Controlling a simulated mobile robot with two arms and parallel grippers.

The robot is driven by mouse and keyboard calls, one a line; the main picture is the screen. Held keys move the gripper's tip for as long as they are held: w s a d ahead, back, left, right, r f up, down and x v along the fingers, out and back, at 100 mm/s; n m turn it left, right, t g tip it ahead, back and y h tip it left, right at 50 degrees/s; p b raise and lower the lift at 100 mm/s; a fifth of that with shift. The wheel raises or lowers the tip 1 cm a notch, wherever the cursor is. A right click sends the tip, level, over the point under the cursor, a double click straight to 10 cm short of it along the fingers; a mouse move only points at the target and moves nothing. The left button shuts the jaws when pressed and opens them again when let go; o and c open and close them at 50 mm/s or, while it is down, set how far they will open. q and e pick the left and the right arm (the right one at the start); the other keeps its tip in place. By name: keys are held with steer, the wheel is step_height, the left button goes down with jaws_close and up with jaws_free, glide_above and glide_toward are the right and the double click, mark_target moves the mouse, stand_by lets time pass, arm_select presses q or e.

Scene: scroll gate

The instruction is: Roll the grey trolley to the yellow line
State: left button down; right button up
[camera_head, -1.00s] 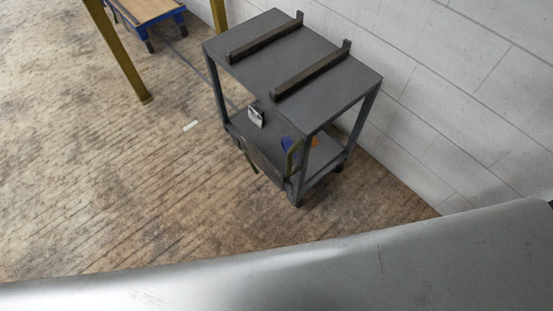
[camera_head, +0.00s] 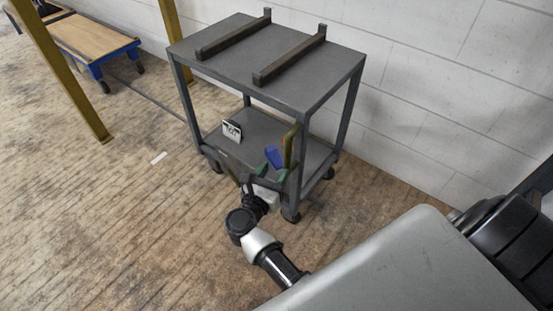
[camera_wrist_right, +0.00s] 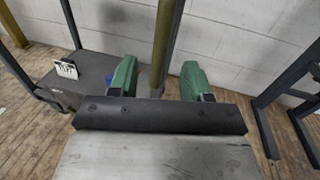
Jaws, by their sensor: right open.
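The grey trolley (camera_head: 265,62) stands by the wall in the head view, with two shelves, two dark bars on top and small casters. A slim olive upright handle (camera_head: 291,148) is at its near right corner; it also shows in the wrist view (camera_wrist_right: 163,48). My right gripper (camera_head: 274,175) is at this corner, low beside the handle. In the wrist view its green fingers (camera_wrist_right: 158,82) are apart, one on each side of the upright handle; contact cannot be told. My left gripper is not in view. No yellow line shows on the floor.
A number tag (camera_head: 232,131) and a blue item (camera_head: 273,157) are at the lower shelf. Yellow posts (camera_head: 62,72) stand at left, with a blue wood-topped cart (camera_head: 92,40) beyond. The white wall (camera_head: 430,85) is close behind the trolley. Floor at left front is open.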

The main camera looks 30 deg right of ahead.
mark_target(286, 153)
steer(key=shift+m, duration=0.4)
steer(key=x, duration=0.9)
steer(key=shift+d+f, duration=0.1)
steer(key=shift+d, duration=0.15)
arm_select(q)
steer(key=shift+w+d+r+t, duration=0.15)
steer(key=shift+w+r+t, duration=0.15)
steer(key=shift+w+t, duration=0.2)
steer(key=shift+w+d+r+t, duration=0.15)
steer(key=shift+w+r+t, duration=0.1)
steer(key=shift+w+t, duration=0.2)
arm_select(e)
steer(key=shift+w+d, duration=0.45)
steer(key=shift+d, duration=0.1)
steer(key=shift+c, duration=0.5)
jaws_close()
